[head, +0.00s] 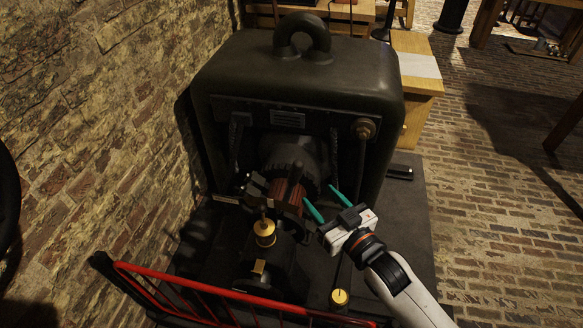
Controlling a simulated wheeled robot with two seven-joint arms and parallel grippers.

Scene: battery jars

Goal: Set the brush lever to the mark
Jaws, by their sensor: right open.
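The dark machine (300,75) with a ring on top fills the middle of the head view. On its front is a copper-coloured commutator (288,192) with dark brush gear (256,187) around it. I cannot clearly pick out the brush lever or its mark among these dark parts. My right gripper (324,200) is just right of the commutator, its two teal fingers spread apart and pointing up and left towards the machine. Nothing shows between the fingers. I cannot tell whether a finger touches the brush gear. My left gripper is not in view.
A brass cup (264,232) stands in front of the commutator, and a brass knob (339,298) is lower right. A red railing (190,285) crosses the front. A brick wall (100,110) is close on the left. A wooden cabinet (414,95) stands behind right; brick floor is open at right.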

